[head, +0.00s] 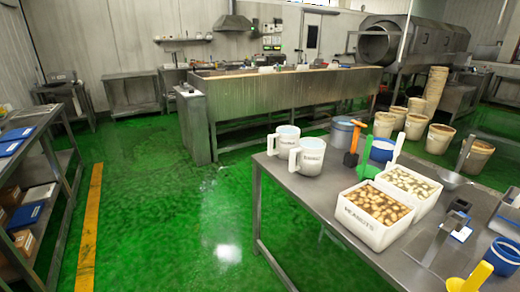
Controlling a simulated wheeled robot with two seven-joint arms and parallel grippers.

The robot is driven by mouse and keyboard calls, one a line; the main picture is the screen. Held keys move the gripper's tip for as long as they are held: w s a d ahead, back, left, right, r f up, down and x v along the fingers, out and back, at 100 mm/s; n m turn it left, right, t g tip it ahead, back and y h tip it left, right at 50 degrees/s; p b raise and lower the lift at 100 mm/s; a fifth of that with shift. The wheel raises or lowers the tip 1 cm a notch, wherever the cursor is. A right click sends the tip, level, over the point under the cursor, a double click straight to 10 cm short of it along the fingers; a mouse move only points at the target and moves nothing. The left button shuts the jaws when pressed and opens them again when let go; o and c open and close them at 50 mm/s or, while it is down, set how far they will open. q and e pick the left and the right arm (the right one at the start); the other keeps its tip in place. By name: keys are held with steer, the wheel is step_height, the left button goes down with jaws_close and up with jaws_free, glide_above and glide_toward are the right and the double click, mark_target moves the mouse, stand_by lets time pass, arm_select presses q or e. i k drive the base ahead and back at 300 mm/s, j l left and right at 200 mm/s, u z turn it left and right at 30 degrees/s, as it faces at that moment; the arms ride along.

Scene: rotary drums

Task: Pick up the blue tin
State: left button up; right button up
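A blue round container (504,254) stands near the right edge of the steel table (300,188), partly cut off by the frame. Another blue round container with a pale top (382,150) stands farther back on the table, partly behind an orange and a green tool. I cannot tell which of them is the blue tin. Neither of my grippers shows in the head view.
Two white jugs (311,157), a white box of peanuts (376,212), another filled white box (408,188) and a yellow object (470,278) are on the table. A shelf rack (62,165) stands at left. Green floor between is clear.

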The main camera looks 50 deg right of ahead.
mark_target(503, 255)
steer(key=i+z, duration=0.1)
steer(key=z, duration=0.35)
steer(key=i+j+z, duration=0.1)
steer(key=z, duration=0.4)
steer(key=i+j+z, duration=0.1)
steer(key=z, duration=0.35)
steer(key=i+j+z, duration=0.1)
steer(key=z, duration=0.4)
steer(key=j+z, duration=0.2)
steer(key=z, duration=0.25)
steer(key=i+j+z, duration=0.1)
steer(key=z, duration=0.4)
steer(key=j, duration=0.1)
